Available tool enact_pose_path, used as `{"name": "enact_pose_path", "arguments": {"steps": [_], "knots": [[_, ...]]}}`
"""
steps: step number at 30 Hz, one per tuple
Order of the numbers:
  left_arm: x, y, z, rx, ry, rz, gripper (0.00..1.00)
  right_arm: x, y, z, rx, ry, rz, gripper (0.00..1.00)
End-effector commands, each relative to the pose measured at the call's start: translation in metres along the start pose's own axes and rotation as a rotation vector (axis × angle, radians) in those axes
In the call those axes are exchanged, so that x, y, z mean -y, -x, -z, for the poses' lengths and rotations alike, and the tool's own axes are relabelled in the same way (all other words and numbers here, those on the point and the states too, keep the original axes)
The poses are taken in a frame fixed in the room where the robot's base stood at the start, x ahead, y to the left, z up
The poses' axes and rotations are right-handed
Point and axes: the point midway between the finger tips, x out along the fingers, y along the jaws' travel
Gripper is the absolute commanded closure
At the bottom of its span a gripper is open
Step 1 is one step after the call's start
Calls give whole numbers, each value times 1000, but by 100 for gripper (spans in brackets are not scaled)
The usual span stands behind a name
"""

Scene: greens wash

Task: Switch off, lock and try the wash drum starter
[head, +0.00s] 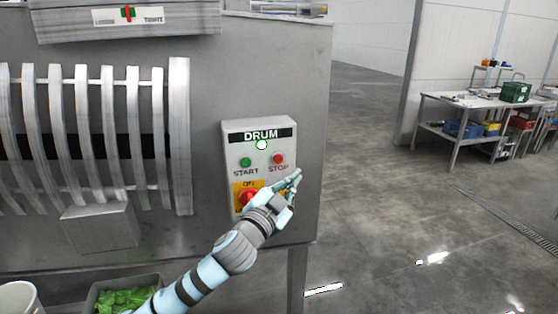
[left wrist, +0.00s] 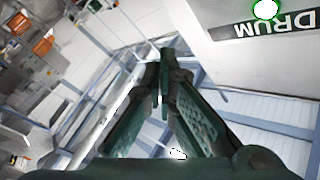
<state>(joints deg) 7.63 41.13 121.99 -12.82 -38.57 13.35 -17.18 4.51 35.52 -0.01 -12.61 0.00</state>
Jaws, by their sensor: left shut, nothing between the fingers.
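The drum starter (head: 232,161) is a light grey box on the machine's steel side, labelled DRUM. A white lamp (head: 262,145) sits below the label, with a green START button (head: 246,162) and a red STOP button (head: 278,159) beneath. A red rotary switch (head: 246,197) on a yellow plate is marked ON at its top; my left gripper and arm hide part of it. My left gripper (head: 297,175) is shut and empty at the box's lower right. In the left wrist view its fingertips (left wrist: 162,62) meet, with the DRUM label (left wrist: 275,27) at upper right. No padlock is identifiable.
The machine's slatted drum (head: 92,130) is at left. A crate of greens (head: 125,297) and a white bucket (head: 18,298) stand below. A workbench (head: 470,102) with coloured bins stands far right. The floor between is clear.

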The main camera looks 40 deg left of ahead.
Motion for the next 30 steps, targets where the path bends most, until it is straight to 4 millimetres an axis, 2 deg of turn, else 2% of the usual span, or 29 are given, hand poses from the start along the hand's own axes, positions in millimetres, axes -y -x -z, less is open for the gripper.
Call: {"name": "enact_pose_path", "arguments": {"steps": [5, 14, 18, 30], "knots": [[6, -10, -9, 1, -2, 0, 100, 1, -5, -1, 0, 0, 0, 60], [29, -40, -31, 3, 0, 1, 100, 1, -12, -1, 0, 0, 0, 60], [38, -52, -38, 4, 0, 0, 100, 0, -6, -1, 0, 0, 0, 60], [44, -60, -45, 1, 1, 0, 100, 0, -4, 0, 0, 0, 0, 60]]}}
